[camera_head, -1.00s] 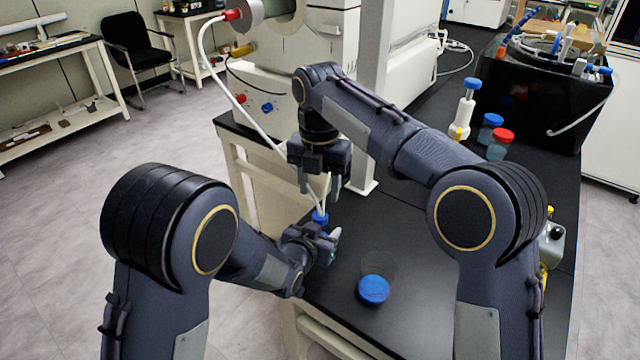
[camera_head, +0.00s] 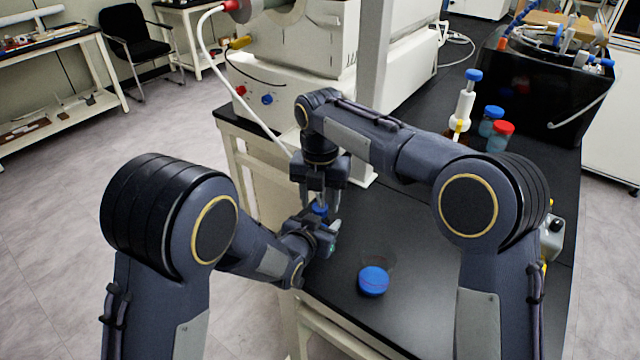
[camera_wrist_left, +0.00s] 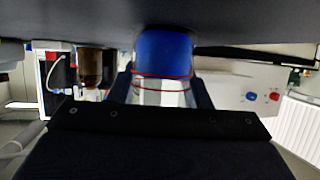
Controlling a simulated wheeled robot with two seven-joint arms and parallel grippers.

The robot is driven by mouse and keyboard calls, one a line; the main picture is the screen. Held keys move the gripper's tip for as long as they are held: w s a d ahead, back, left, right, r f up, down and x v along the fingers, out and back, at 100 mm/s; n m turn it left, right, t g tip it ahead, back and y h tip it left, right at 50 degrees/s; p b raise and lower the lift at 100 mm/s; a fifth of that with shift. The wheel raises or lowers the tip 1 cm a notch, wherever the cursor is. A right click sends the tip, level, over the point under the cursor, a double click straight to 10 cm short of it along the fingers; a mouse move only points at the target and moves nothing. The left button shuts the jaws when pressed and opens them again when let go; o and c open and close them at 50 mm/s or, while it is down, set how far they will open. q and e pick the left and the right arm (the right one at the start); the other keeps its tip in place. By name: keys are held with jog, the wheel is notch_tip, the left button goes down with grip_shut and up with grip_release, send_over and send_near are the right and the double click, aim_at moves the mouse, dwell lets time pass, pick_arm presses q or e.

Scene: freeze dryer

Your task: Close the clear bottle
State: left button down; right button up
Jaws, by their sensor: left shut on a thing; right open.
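The clear bottle (camera_wrist_left: 160,93) shows in the left wrist view with a blue cap (camera_wrist_left: 163,50) at its top and a thin red ring below the cap. My left gripper (camera_head: 325,238) is shut on the bottle near the table's front left edge. In the head view the gripper hides most of the bottle, and only the blue cap (camera_head: 319,209) shows above it. My right gripper (camera_head: 320,197) points down from above, open, with its fingers around or beside the cap. I cannot tell whether they touch it, or how tightly the cap sits.
Blue-capped (camera_head: 491,121) and red-capped bottles (camera_head: 499,137) stand farther back. The white machine (camera_head: 290,75) is behind my grippers. The table middle (camera_head: 420,225) is clear.

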jog(key=shift+f, duration=0.65)
jog(key=c, duration=1)
jog(key=m, duration=0.6)
jog(key=shift+m, duration=0.4)
jog(key=shift+c, duration=0.2)
jog(key=o, duration=1.1)
